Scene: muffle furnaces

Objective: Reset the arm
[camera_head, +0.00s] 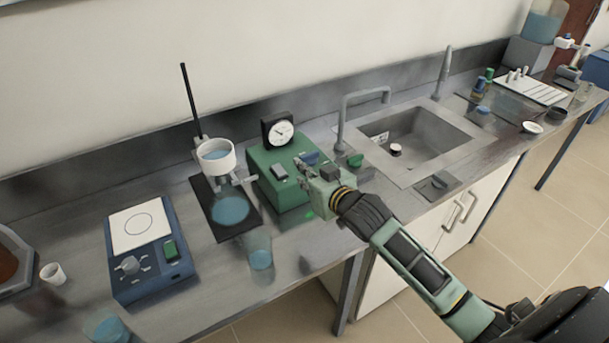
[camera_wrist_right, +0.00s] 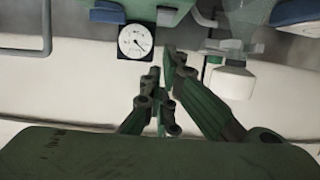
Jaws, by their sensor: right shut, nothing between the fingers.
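My right arm comes in from the lower right in the head view. Its gripper (camera_head: 308,171) is over the green device with a dial gauge (camera_head: 272,168), near the device's right side. In the right wrist view the gripper's fingers (camera_wrist_right: 166,82) are close together with nothing between them, and the white round gauge (camera_wrist_right: 135,40) shows just beyond. Whether the gripper touches the device cannot be told. My left gripper is not in view.
Left of the gripper stand a ring stand with a white bowl (camera_head: 216,156), a beaker (camera_head: 260,250) and a blue hotplate (camera_head: 150,252). A sink (camera_head: 455,132) with a faucet (camera_head: 343,122) lies to the right. The bench's front edge runs below the arm.

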